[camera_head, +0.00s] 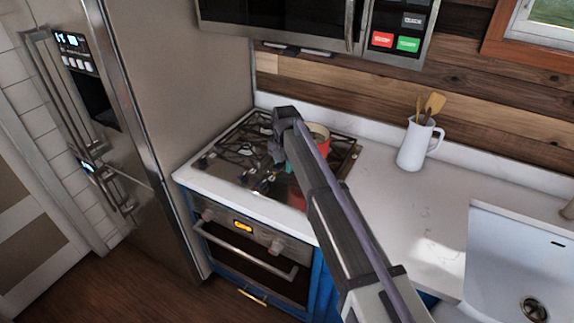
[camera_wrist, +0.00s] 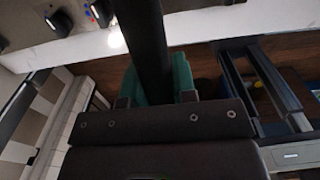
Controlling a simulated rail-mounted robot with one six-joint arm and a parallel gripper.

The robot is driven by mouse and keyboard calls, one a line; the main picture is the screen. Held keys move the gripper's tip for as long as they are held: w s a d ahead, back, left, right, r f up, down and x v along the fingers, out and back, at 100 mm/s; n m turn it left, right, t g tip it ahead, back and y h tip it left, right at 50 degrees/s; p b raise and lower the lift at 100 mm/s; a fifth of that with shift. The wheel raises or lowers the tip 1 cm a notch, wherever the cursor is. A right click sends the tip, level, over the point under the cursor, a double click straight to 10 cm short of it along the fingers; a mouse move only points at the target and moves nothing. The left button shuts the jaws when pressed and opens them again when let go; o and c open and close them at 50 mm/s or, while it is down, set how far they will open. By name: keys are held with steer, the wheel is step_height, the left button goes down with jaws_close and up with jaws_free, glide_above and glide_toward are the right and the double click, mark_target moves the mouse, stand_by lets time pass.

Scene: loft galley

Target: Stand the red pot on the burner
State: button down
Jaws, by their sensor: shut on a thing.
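The red pot (camera_head: 324,144) is over the right part of the gas cooktop (camera_head: 226,171) in the head view, partly hidden behind my arm. Its pale inside shows at the open top. My gripper (camera_head: 287,166) is at the pot's left, mostly hidden by my wrist. In the wrist view, the teal fingers of my gripper (camera_wrist: 160,82) are closed on a long dark bar, which looks like the pot's handle (camera_wrist: 142,35). The pot's body does not show there. I cannot tell whether the pot touches the grate beneath it.
The oven (camera_head: 245,252) is below the cooktop, with a steel fridge (camera_head: 175,60) to the left and a microwave (camera_head: 285,22) above. A white jug (camera_head: 413,148) with wooden utensils stands right of the cooktop, and a sink (camera_head: 515,250) is farther right. Counter between is clear.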

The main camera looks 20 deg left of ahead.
steer(key=shift+d+f+b, duration=0.15)
steer(key=shift+f+b, duration=2.05)
steer(key=shift+f, duration=0.3)
steer(key=shift+f+b, duration=0.55)
steer(key=shift+r, duration=0.1)
steer(key=c, duration=0.8)
jaws_free()
steer(key=shift+c, duration=0.2)
step_height(320, 180, up, 11)
steer(key=p, duration=1.1)
